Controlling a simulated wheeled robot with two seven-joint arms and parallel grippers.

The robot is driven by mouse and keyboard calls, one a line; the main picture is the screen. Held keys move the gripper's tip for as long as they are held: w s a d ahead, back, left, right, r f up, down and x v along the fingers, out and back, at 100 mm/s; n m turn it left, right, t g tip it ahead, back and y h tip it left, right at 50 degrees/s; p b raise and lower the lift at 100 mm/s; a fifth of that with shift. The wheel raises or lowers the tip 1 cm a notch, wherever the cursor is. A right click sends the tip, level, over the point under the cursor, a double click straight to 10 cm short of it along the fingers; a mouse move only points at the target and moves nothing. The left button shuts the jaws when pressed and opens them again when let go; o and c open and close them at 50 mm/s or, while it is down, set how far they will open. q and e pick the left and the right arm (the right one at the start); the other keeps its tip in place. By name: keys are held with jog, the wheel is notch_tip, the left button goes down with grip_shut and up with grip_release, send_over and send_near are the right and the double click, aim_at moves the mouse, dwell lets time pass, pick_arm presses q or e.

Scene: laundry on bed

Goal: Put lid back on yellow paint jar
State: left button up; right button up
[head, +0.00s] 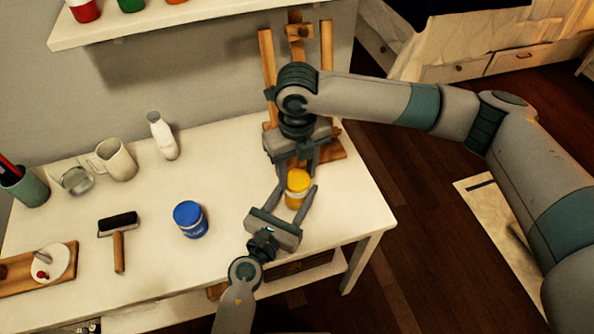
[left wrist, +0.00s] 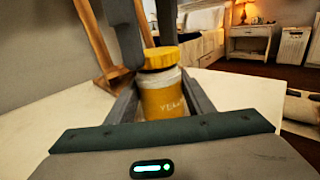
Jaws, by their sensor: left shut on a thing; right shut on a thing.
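The yellow paint jar (head: 294,202) stands upright near the table's right end; the left wrist view shows its pale-rimmed yellow body (left wrist: 163,100) with lettering. My left gripper (head: 296,190) is shut on the jar from the front, one finger on each side. The yellow lid (head: 298,178) is at the jar's mouth, and it also shows in the left wrist view (left wrist: 160,58). My right gripper (head: 298,171) reaches down from behind and is shut on the lid. The lid looks slightly tilted; whether it is fully seated I cannot tell.
A blue paint jar (head: 190,220) stands left on the white table (head: 235,160). A roller (head: 119,225), white bottle (head: 163,137) and mug (head: 116,160) are farther left. A wooden easel (head: 268,70) stands behind my right gripper. The table's right edge is close.

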jog(key=shift+f, duration=0.55)
dwell(0.4)
